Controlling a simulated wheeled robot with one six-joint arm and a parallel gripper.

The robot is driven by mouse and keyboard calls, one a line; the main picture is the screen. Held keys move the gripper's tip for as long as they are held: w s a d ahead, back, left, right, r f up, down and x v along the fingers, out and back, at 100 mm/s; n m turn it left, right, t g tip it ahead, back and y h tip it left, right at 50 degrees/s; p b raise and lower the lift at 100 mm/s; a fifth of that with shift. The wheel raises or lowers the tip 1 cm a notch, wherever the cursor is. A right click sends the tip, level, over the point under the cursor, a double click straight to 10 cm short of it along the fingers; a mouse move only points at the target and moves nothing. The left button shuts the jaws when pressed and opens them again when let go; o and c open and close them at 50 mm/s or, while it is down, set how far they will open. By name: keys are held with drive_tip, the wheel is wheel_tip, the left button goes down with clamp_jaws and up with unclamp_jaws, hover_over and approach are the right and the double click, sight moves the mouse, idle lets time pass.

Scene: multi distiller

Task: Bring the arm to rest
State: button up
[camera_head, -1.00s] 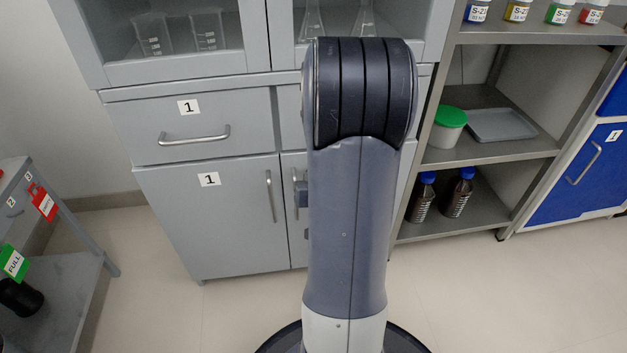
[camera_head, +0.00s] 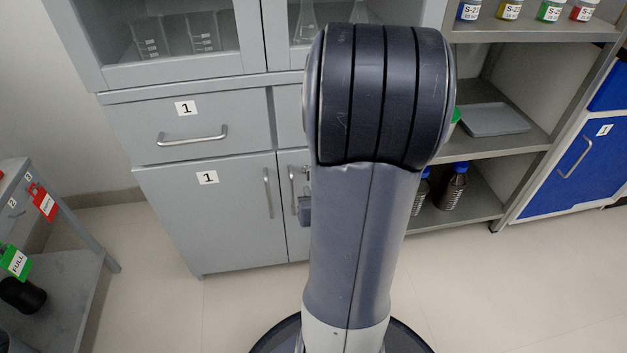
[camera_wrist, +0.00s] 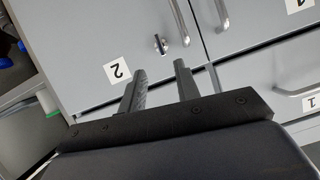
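In the wrist view, my gripper (camera_wrist: 160,68) is open, with its two dark fingers apart and nothing between them. It points at the grey cabinet door labelled 2 (camera_wrist: 85,45). A small lock (camera_wrist: 160,44) and a bar handle (camera_wrist: 181,22) are just beyond the fingertips. In the head view, my arm stands upright in the middle, its dark rounded joint near the camera. The arm hides most of my gripper there, and I cannot tell its fingers in that view.
A metal shelf (camera_head: 480,212) with brown bottles (camera_head: 453,188) and a grey tray (camera_head: 492,120) is to the right. A side table (camera_head: 65,290) with a black bottle (camera_head: 22,295) is left. Floor between is clear.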

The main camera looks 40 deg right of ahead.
drive_tip(key=shift+s+a+r, duration=0.25)
drive_tip(key=shift+s+a, duration=0.05)
drive_tip(key=shift+s, duration=0.3)
drive_tip(key=b+x, duration=0.2)
drive_tip(key=x, duration=0.8)
drive_tip(key=shift+w, duration=0.35)
drive_tip(key=shift+d+f, duration=0.15)
drive_tip(key=shift+b, duration=0.4)
